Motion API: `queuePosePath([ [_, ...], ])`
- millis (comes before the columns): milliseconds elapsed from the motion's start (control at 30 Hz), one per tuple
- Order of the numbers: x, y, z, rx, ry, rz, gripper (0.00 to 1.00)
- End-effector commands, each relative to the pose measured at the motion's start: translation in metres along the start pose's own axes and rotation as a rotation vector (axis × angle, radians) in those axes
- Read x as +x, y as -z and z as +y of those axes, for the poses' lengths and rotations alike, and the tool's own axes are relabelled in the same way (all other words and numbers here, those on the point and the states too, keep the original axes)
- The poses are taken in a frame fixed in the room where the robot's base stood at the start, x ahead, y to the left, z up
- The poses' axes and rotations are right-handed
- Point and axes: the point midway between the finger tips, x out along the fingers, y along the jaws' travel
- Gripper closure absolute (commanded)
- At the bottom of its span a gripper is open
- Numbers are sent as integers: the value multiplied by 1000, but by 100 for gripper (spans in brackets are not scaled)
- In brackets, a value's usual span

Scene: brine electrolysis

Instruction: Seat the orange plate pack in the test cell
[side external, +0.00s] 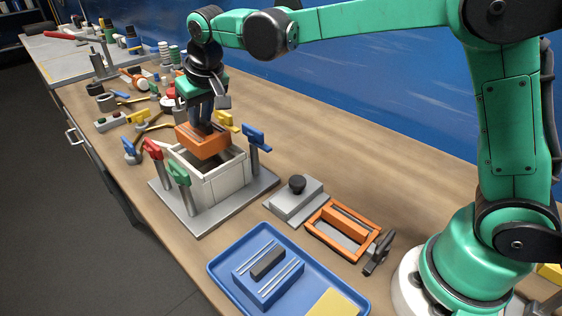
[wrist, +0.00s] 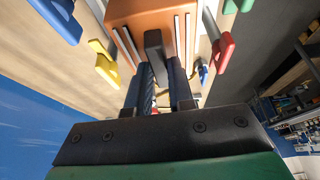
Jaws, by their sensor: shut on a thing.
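The orange plate pack (side external: 203,140) hangs just above the open top of the white test cell (side external: 215,182), over its back left part. In the side view I cannot tell whether its lower edge is inside the rim. My gripper (side external: 201,118) is shut on the pack from above. In the wrist view my gripper (wrist: 161,82) has its two dark fingers around the dark grey grip of the orange pack (wrist: 143,18), with pale strips on either side of the grip. The cell's inside is mostly hidden by the pack in the wrist view.
Red (side external: 154,150), green (side external: 179,174), blue (side external: 256,138) and yellow (side external: 226,121) clamps stand around the cell on its grey base plate. A grey lid with a black knob (side external: 297,186), an orange frame (side external: 318,240) and a blue tray (side external: 225,272) with a blue pack (side external: 272,290) lie nearer.

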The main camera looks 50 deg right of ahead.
Motion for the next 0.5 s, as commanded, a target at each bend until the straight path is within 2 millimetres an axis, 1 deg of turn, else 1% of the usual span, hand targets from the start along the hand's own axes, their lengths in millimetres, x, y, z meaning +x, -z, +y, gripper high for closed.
queuePosePath([
  [33,12,-4,0,0,0,0,100],
  [100,24,-10,0,0,0,0,100],
  [200,38,-15,0,0,0,0,100],
  [367,50,-20,0,0,0,0,100],
  [500,69,-28,0,0,0,0,100],
])
